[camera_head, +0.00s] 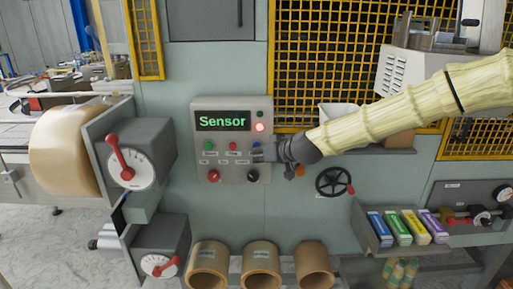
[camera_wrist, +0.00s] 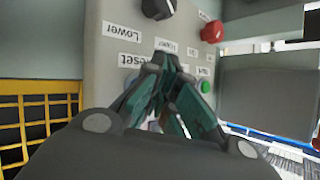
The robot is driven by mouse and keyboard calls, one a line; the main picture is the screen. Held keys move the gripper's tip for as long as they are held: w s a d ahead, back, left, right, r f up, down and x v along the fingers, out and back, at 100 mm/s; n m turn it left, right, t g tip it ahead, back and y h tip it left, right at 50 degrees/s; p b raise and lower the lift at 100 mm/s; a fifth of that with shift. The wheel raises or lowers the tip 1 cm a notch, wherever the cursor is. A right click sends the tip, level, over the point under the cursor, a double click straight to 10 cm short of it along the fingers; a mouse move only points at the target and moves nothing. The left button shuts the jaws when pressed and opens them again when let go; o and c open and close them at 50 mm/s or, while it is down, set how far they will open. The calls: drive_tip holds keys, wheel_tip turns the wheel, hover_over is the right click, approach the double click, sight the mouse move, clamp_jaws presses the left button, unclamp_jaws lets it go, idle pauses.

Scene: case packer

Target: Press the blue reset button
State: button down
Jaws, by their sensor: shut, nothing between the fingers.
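The control panel (camera_head: 200,112) has a green "Sensor" display and a row of small buttons. The blue reset button (camera_head: 256,145) is at the right end of that row, partly covered by my gripper (camera_head: 257,153). My gripper is shut and empty, its fingertips close in front of the panel at or just below the blue button. Contact cannot be told. In the wrist view the panel appears upside down, and my closed fingertips (camera_wrist: 166,60) are beside the "Reset" label (camera_wrist: 132,61).
A green button (camera_head: 209,146) and a red button (camera_head: 233,146) share the row. A red knob (camera_head: 214,175) and a black knob (camera_head: 253,175) are below. A lit red lamp (camera_head: 260,127) is above. A black handwheel (camera_head: 334,182) stands right of the panel, under my arm.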

drive_tip(key=shift+w, duration=0.8)
idle(0.9)
drive_tip(key=shift+s, duration=0.2)
drive_tip(key=shift+s+b, duration=0.35)
drive_tip(key=shift+s, duration=0.35)
drive_tip(key=s, duration=0.5)
drive_tip(key=shift+b, duration=0.35)
idle(0.6)
